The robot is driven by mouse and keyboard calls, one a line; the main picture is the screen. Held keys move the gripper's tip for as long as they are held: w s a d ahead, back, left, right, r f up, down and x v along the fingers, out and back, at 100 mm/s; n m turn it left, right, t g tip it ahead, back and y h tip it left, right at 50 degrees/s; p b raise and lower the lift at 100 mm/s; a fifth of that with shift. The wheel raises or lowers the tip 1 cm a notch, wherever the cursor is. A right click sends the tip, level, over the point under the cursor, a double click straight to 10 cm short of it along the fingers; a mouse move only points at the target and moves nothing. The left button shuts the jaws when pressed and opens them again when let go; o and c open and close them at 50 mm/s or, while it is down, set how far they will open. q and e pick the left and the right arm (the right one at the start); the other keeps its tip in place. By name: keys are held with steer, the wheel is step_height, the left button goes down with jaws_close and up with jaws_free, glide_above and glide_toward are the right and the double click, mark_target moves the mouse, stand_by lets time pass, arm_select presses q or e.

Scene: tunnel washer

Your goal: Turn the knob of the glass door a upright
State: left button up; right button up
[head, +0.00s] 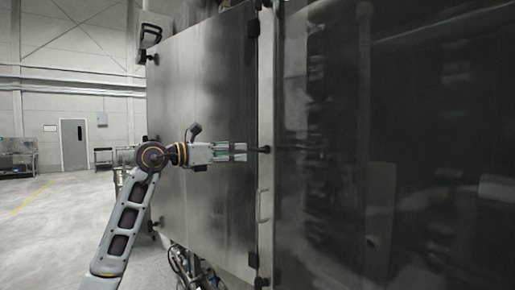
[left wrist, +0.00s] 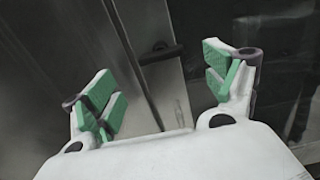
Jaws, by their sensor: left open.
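The large dark glass door (head: 400,150) fills the right of the head view, with faint reflections on it. Its black knob (head: 263,149) sticks out near the door's left edge and lies about level, not upright. My left gripper (head: 241,152) is just left of the knob in the head view, fingers pointing right at it. In the left wrist view the black knob (left wrist: 160,53) lies beyond and between the two green fingertips. The gripper is open, and a gap shows between its fingers and the knob. My right gripper is in neither view.
A steel panel (head: 205,80) stands left of the glass door, behind my left arm. A pale vertical handle (head: 261,206) is below the knob. Black hinges or latches (head: 253,27) line the panel edges. Open floor (head: 55,215) lies at the left.

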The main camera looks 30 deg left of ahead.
mark_target(254, 149)
arm_select(q)
steer(key=p+x, duration=0.1)
steer(key=x, duration=0.2)
steer(key=shift+w+d+r, duration=0.1)
steer(key=shift+w+d, duration=0.05)
steer(key=p+x, duration=0.1)
steer(key=x, duration=0.3)
steer(key=shift+w+d+p, duration=0.2)
steer(key=shift+w+p, duration=0.25)
steer(key=shift+w, duration=0.25)
steer(key=shift+w+d, duration=0.15)
steer(key=shift+w, duration=0.1)
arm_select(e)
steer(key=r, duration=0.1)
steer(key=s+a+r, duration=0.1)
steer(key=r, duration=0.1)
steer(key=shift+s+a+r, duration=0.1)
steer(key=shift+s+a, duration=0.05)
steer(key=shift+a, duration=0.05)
